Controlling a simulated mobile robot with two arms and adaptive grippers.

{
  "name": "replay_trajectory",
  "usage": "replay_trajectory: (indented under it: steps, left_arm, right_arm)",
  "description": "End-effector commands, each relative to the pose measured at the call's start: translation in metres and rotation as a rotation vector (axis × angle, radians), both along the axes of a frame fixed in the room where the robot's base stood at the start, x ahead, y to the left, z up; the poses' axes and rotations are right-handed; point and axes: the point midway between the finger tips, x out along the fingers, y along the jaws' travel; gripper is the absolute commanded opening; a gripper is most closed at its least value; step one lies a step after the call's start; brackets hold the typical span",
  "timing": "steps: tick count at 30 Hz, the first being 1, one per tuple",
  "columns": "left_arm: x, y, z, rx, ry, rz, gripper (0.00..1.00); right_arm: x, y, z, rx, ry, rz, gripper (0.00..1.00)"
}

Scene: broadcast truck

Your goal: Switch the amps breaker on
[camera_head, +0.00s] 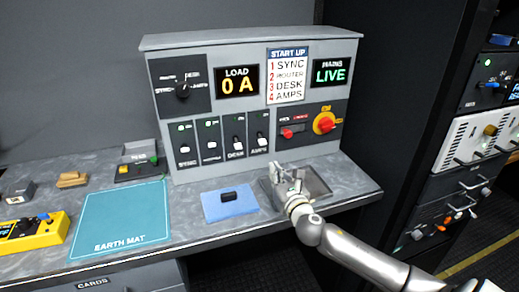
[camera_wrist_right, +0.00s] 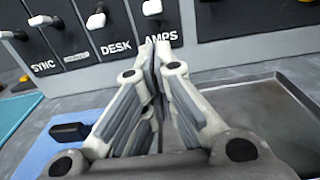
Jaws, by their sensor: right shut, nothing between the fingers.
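The amps breaker (camera_head: 261,142) is the rightmost of the row of lever switches on the grey console, above the AMPS label. Its white lever tip (camera_wrist_right: 152,7) shows at the top of the right wrist view, cut by the frame edge. I cannot tell its switch position for sure. My right gripper (camera_head: 289,177) is shut and empty, in front of the console and over the metal tray. In the right wrist view its fingertips (camera_wrist_right: 154,48) are together just below the AMPS label, apart from the lever. My left gripper is not in view.
The sync (camera_head: 185,150), router (camera_head: 211,146) and desk (camera_head: 238,146) levers stand left of amps. The load display (camera_head: 237,81) reads 0 A. A blue mat (camera_head: 217,210) and the tray (camera_head: 315,181) lie below.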

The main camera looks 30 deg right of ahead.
Motion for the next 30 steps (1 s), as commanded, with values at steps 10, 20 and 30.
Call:
replay_trajectory:
  steps: [10,20,30]
  left_arm:
    - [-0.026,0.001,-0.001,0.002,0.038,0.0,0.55]
    - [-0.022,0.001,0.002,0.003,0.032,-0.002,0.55]
    - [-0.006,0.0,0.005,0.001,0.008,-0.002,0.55]
  right_arm:
    - [0.0,0.0,0.0,0.001,0.001,0.0,0.0]
    - [0.026,-0.006,0.001,0.001,-0.002,-0.001,0.0]
    - [0.076,-0.018,0.0,0.003,-0.001,-0.001,0.0]
